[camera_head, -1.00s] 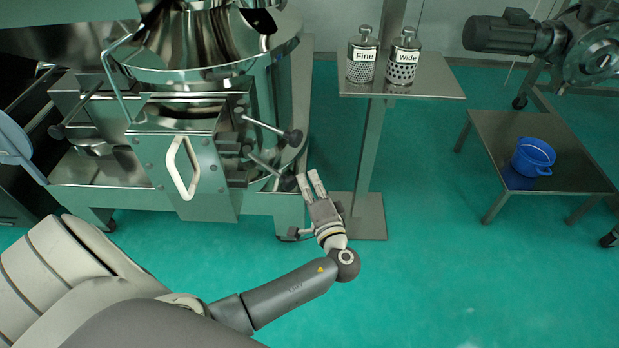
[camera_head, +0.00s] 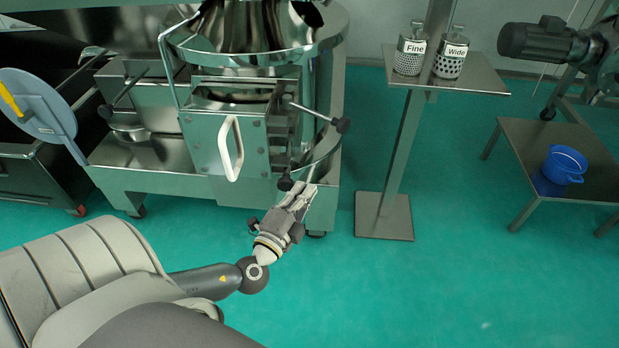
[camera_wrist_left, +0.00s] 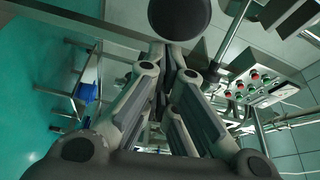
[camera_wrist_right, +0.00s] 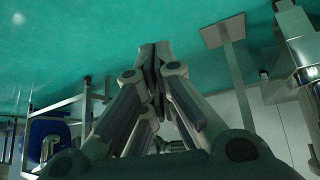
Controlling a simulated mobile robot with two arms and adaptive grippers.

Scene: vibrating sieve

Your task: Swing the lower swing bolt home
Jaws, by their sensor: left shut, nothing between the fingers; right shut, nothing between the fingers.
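The lower swing bolt's black knob (camera_head: 285,183) is at the front right of the steel sieve door housing (camera_head: 208,140), just below the clamp brackets. Its rod is mostly hidden or foreshortened. The upper swing bolt (camera_head: 318,113) sticks out to the right, with its black knob at the end. My left gripper (camera_head: 308,188) is shut and empty, its fingertips just right of the lower knob; contact cannot be told. In the left wrist view a round black knob (camera_wrist_left: 180,15) is close above my fingertips (camera_wrist_left: 172,52). My right gripper (camera_wrist_right: 155,52) is shut and empty, away from the bolts.
A post stand (camera_head: 400,150) holds the "Fine" sieve (camera_head: 409,58) and "Wide" sieve (camera_head: 449,63). A low table (camera_head: 520,150) carries a blue pot (camera_head: 563,168). A grey round disc (camera_head: 38,105) is at left. The green floor in front is open.

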